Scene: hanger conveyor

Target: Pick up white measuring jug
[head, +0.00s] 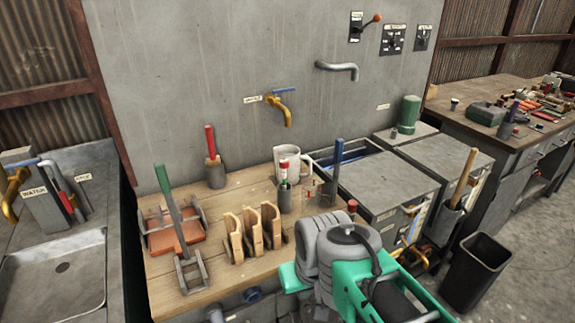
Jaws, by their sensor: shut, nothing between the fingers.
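The white measuring jug (290,153) stands upright toward the back right of the wooden bench top, its handle on the right side. A grey holder with a red-and-white-handled tool (285,190) stands in front of the jug and hides part of its lower body. My arm's teal and grey links show at the bottom right, in front of the bench. I cannot make out my gripper's fingers in this view. Nothing is seen touching the jug.
A blue-handled tool (337,160) in a holder stands right of the jug. Wooden holders (255,232) stand in front left, with an orange dustpan (172,230) further left. A yellow tap (281,110) is on the wall above. Grey metal cabinets (385,185) stand to the right.

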